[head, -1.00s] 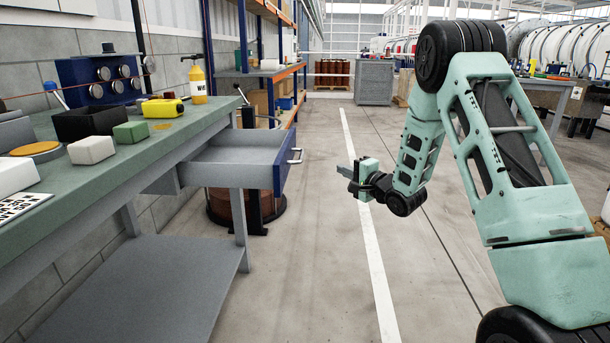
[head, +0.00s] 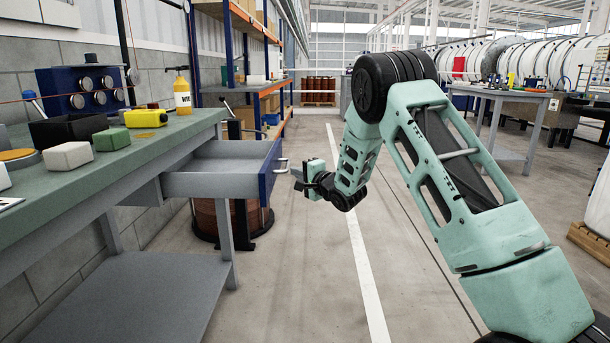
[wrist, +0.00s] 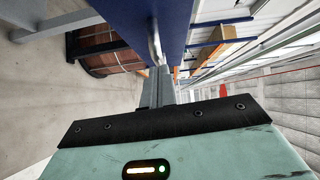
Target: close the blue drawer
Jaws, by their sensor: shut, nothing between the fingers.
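The blue drawer (head: 266,179) stands pulled out from under the green-topped workbench (head: 150,148), its grey tray showing empty. Its blue front carries a pale metal handle (head: 281,165) facing my arm. My gripper (head: 296,180) is shut and empty, just right of the handle in the head view, with its fingers pointing toward the drawer front. In the wrist view the blue front (wrist: 120,35) fills the top, and the handle (wrist: 154,45) lies just beyond my shut fingertips (wrist: 158,75). I cannot tell whether they touch.
On the bench are a black bin (head: 68,130), a yellow case (head: 146,118) and a yellow bottle (head: 182,92). A brown spool (head: 222,215) stands on the floor behind the drawer. The floor right of the drawer is clear.

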